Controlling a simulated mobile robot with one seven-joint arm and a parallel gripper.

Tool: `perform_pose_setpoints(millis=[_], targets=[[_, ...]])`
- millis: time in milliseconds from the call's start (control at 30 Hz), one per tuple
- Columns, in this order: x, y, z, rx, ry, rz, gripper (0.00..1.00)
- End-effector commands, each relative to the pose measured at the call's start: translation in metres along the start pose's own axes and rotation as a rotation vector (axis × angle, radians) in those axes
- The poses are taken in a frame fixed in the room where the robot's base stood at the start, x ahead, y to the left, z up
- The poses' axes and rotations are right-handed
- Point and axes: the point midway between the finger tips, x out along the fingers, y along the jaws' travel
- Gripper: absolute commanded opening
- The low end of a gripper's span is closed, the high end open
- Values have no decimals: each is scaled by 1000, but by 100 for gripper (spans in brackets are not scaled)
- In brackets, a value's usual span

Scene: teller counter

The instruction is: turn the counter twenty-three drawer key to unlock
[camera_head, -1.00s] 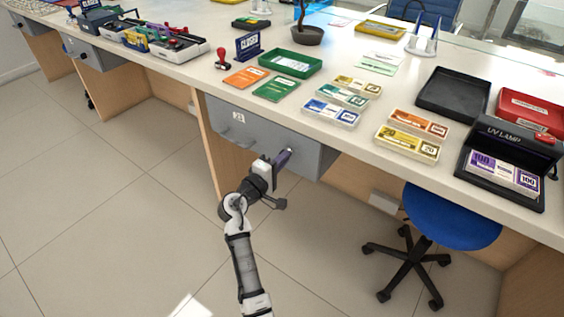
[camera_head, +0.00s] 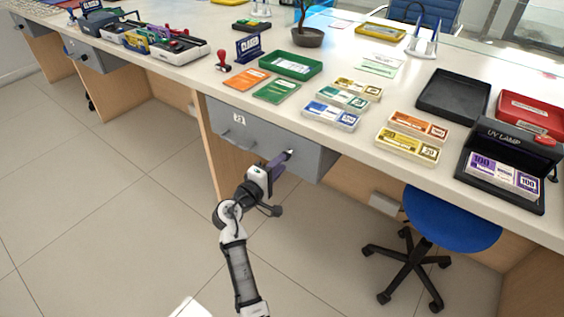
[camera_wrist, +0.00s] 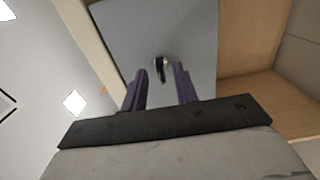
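The grey drawer (camera_head: 240,128) under the counter bears a small label that reads 23 and a bar handle. Its front is closed. The key (camera_wrist: 160,68) sits in the lock at the drawer's right part; its dark end hangs below a bright metal part in the wrist view. In the head view the key (camera_head: 289,153) is a tiny spot. My gripper (camera_wrist: 160,75) is open, with one purple finger on each side of the key in the picture. Gaps show on both sides, and no contact is visible. I cannot tell the depth between fingertips and key.
The white counter top (camera_head: 365,150) overhangs the drawer and holds trays and banknote bundles. A wooden panel (camera_head: 212,150) stands left of the drawer. A blue stool (camera_head: 450,220) stands at the right. The floor on the left is clear.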

Motion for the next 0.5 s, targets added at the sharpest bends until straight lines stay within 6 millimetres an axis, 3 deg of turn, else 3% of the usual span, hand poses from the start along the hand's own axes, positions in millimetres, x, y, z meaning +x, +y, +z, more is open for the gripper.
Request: perform_pose_setpoints(millis=[300, 500], targets=[[-74, 1, 0, -1, 4, -1, 29], [-106, 1, 0, 0, 2, 0, 29]])
